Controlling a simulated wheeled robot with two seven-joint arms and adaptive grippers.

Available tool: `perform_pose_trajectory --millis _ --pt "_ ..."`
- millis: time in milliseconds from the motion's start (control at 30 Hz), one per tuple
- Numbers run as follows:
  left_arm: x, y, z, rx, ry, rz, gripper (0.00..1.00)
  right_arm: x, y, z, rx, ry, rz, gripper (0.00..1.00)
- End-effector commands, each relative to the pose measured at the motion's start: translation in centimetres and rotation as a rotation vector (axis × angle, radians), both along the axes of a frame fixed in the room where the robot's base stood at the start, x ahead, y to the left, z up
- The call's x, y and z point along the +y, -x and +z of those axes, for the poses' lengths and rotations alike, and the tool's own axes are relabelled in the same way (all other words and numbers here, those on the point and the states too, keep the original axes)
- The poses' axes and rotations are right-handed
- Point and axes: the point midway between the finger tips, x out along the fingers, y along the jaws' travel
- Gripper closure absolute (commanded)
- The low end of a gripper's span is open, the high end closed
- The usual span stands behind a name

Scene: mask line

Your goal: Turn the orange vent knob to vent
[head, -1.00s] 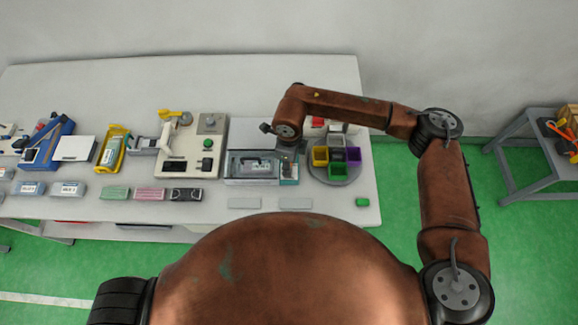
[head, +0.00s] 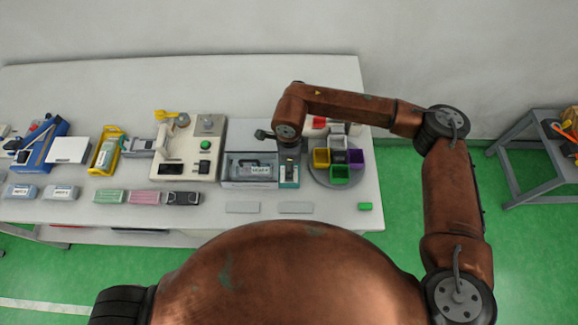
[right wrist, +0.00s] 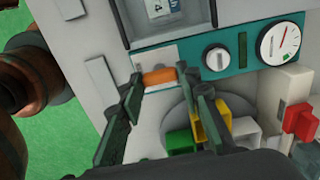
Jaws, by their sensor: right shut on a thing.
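In the right wrist view the orange vent knob (right wrist: 160,76) sits on a pale plate at the end of a teal panel (right wrist: 262,46). It shows as a short bar lying roughly across the picture. My right gripper (right wrist: 166,86) has one dark green finger on each side of the knob and is shut on it. In the head view the grey machine (head: 236,183) stands on the table, and my right wrist is over its right end. There the knob and the fingertips are hidden under my wrist. My left gripper is not in view.
On the panel are a dark dial (right wrist: 217,58) and a round gauge (right wrist: 281,43). A red-topped block (right wrist: 301,121) is close by. A round tray (head: 318,178) with coloured bins stands right of the machine. A cream press (head: 212,150) stands to its left.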

Motion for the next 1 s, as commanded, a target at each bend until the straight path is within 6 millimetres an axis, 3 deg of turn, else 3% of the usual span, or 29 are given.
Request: perform_pose_trajectory --millis 33,67,300,667,767,1000 --pt "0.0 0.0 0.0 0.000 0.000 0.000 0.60 0.1 0.0 0.0 -0.001 -0.002 0.002 0.93" --pt "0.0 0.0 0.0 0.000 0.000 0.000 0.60 0.1 0.0 0.0 -0.001 -0.002 0.002 0.68" --pt "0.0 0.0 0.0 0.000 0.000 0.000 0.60 0.0 0.0 0.0 -0.001 -0.001 0.001 0.51" --pt "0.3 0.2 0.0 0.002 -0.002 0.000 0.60 0.0 -0.1 0.5 -0.002 0.000 0.000 0.51" --pt "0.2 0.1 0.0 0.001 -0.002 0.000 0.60 0.0 -0.1 1.7 -0.004 0.000 0.000 0.51" --pt "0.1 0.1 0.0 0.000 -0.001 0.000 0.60 0.0 -0.1 6.7 -0.005 -0.001 0.001 0.51"
